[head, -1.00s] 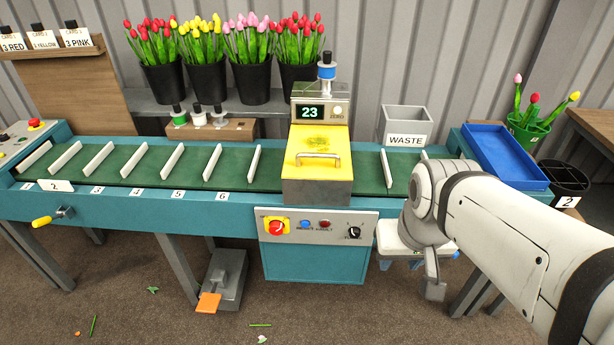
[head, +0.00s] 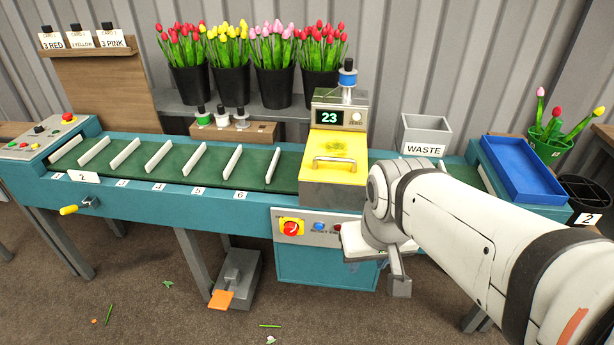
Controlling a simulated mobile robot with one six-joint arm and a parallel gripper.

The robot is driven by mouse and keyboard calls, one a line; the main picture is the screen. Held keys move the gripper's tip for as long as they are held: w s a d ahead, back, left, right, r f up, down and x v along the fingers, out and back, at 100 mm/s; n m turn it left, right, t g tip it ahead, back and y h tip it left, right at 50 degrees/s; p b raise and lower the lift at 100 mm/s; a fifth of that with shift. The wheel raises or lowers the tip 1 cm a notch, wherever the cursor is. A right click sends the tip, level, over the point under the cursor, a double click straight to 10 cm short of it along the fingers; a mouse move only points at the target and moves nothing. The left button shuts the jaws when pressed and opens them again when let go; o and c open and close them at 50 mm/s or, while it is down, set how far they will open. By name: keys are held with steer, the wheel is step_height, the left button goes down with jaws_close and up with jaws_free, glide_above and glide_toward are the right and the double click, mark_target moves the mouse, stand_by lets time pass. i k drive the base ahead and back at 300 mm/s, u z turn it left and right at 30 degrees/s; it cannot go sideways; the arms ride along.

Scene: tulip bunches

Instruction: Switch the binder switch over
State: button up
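The binder's front panel (head: 276,236) is on the teal cabinet below the yellow-lidded binder (head: 335,160). It carries a red rotary knob on a yellow plate (head: 291,228), a blue button (head: 319,227) and a red one partly visible beside it. The black rotary switch at the panel's right end, seen earlier, is now hidden behind my arm. The panel's labels are too small to read. My arm comes in from the right, and its end, my gripper (head: 398,284), is in front of the cabinet, right of the red knob.
A green belt (head: 205,170) with white dividers runs left of the binder. A waste bin (head: 425,135) and a blue tray (head: 525,168) are at the right. A foot pedal (head: 222,299) stands on the floor. Tulip buckets line the back.

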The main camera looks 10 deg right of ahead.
mark_target(290, 229)
steer(key=z, duration=0.05)
steer(key=i, duration=1)
steer(key=z, duration=0.7)
steer(key=k, duration=0.75)
steer(key=z, duration=0.15)
